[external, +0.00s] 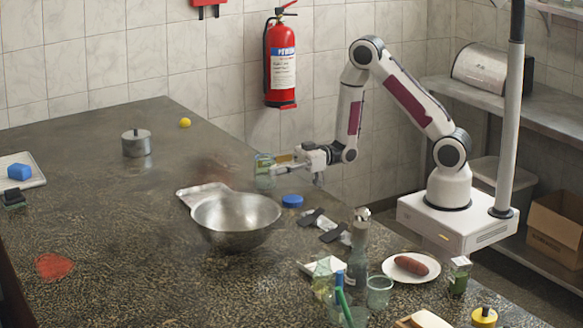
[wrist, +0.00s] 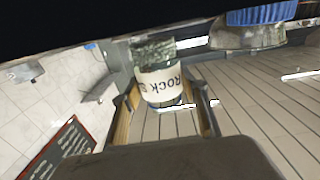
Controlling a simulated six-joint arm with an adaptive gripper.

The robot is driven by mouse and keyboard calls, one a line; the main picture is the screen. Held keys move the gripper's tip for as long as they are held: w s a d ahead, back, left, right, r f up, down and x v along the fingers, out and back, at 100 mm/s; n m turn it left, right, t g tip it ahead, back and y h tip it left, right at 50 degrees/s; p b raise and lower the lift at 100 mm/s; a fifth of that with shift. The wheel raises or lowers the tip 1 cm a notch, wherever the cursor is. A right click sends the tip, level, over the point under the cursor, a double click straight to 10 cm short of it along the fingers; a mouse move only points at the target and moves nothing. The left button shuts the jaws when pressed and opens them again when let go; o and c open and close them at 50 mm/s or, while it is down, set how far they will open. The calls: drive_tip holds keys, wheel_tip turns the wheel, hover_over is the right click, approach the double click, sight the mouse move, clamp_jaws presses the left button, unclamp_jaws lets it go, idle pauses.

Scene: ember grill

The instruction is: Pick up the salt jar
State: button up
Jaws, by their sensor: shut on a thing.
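The salt jar (wrist: 160,82) is in the wrist view, with a pale label reading "ROCK S" and greyish-green contents showing at one end. It sits between the two fingers of my gripper (wrist: 166,108), which are shut on it. In the external view the jar (external: 264,172) looks small and greenish, at the tip of my gripper (external: 278,165). It is held up near the back edge of the dark counter (external: 90,220). Its far side is hidden.
A metal bowl (external: 236,222) and a blue lid (external: 292,201) are below on the counter. A metal pot (external: 136,143) stands to the left. Bottles, glasses and a plate with a sausage (external: 411,265) crowd the front right. The left part of the counter has free room.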

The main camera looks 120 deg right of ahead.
wheel_tip(320, 180, up, 9)
drive_tip(key=shift+f, duration=0.2)
idle(0.5)
